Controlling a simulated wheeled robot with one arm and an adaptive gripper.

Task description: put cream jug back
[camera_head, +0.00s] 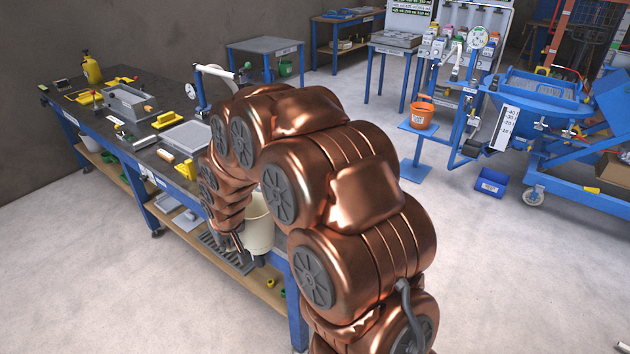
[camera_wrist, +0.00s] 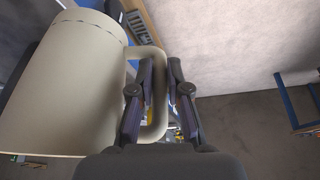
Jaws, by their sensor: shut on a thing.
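The cream jug (camera_head: 258,228) is at the near right end of the workbench in the head view, partly hidden behind my copper arm. In the wrist view the jug (camera_wrist: 65,85) fills the left side, and its loop handle (camera_wrist: 158,62) runs between my fingers. My gripper (camera_wrist: 162,75) is shut on that handle. In the head view the gripper is mostly hidden by the arm and jug. I cannot tell from these frames whether the jug touches a surface.
An orange bucket (camera_head: 422,113) stands on a blue stand. Floor at the lower left is clear.

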